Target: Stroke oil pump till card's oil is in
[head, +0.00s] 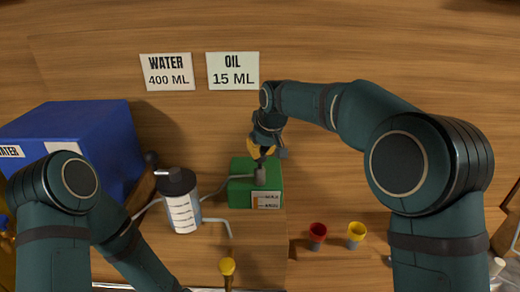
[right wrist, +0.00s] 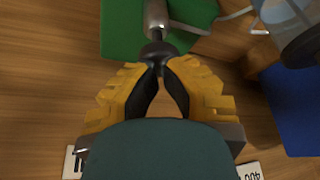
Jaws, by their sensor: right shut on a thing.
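The oil card (head: 232,71) on the wooden back wall reads "OIL 15 ML". The green oil box (head: 240,195) carries a grey upright pump (head: 260,176) and a small label too small to read surely. My right gripper (head: 260,150) is over the pump. In the right wrist view its yellow fingers (right wrist: 160,72) are shut on the dark pump knob (right wrist: 157,54), above the metal pump body (right wrist: 155,20). A clear graduated vessel (head: 182,213) with a dark lid stands left of the green box; its fill level is unclear. My left gripper is out of view.
A blue water box (head: 85,130) stands at the left, below a card (head: 166,72) reading "WATER 400 ML". Thin pipes run beside the vessel. A red cup (head: 317,230) and a yellow cup (head: 356,230) stand at the right. A yellow knob (head: 227,266) is in front.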

